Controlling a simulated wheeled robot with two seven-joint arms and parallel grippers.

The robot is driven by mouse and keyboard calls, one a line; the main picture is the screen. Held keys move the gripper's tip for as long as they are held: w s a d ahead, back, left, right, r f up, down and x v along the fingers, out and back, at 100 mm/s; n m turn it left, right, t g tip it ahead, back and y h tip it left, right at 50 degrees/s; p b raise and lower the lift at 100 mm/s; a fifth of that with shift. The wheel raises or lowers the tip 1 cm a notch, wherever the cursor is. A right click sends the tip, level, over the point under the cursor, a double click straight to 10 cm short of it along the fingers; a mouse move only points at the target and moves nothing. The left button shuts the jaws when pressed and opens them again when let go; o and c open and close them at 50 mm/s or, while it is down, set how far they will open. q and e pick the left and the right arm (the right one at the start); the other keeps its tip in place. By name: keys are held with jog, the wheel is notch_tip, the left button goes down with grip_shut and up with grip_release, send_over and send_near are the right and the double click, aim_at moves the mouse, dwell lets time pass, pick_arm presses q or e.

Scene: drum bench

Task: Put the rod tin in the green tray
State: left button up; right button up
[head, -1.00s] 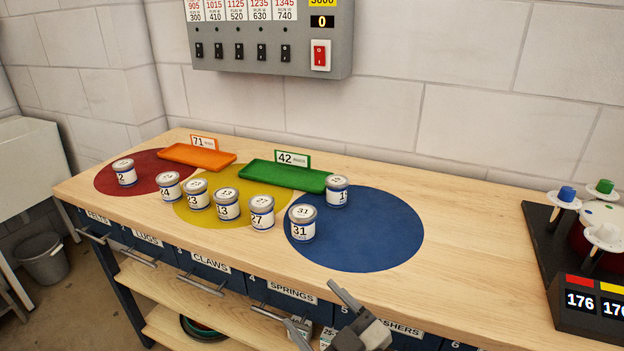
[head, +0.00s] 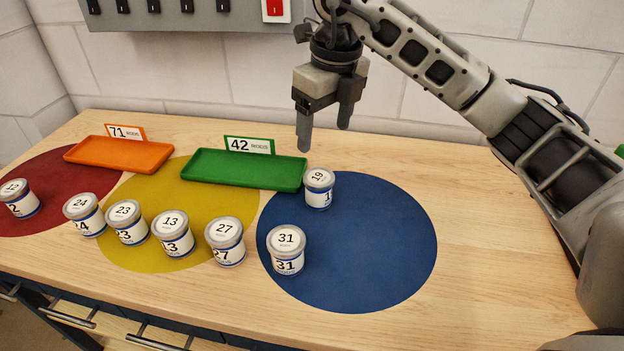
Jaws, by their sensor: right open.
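The green tray (head: 244,182) lies toward the back of the bench, empty, with a "42 RODS" sign (head: 249,145) behind it. Several small silver tins with numbered lids stand upright on the bench. Tin 19 (head: 319,189) stands just off the tray's right end, at the blue disc's upper left. Tin 31 (head: 287,248) is nearer me on the blue disc. Tins 27 (head: 225,242), 13 (head: 173,234), 23 (head: 129,223) and 24 (head: 85,214) stand further left. The smaller label words are too small to read. My right gripper (head: 324,137) is open and empty, fingers down, above tin 19. My left gripper is out of view.
An empty orange tray (head: 118,155) with a "71 RODS" sign (head: 126,132) is left of the green one. Another tin (head: 20,198) stands on the red disc. A switch box (head: 180,17) hangs on the wall behind. The right of the blue disc (head: 385,240) is clear.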

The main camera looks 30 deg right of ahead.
aim_at(319, 176)
jog(key=f, duration=0.9)
jog(key=shift+w+a+f+p, duration=0.15)
jog(key=shift+w+a+p, duration=0.05)
jog(key=shift+w+p, duration=0.2)
jog(key=shift+w+d+f+p, duration=0.1)
jog(key=shift+w+f+p, duration=0.1)
jog(key=shift+f, duration=0.7)
jog(key=shift+w+f+p, duration=0.15)
jog(key=shift+w+f, duration=0.05)
jog(key=shift+f, duration=0.75)
jog(key=shift+w+d+f+p, duration=0.1)
jog(key=shift+w+f+p, duration=0.1)
jog(key=shift+f, duration=0.7)
jog(key=c, duration=1.1)
jog(key=shift+r, duration=0.1)
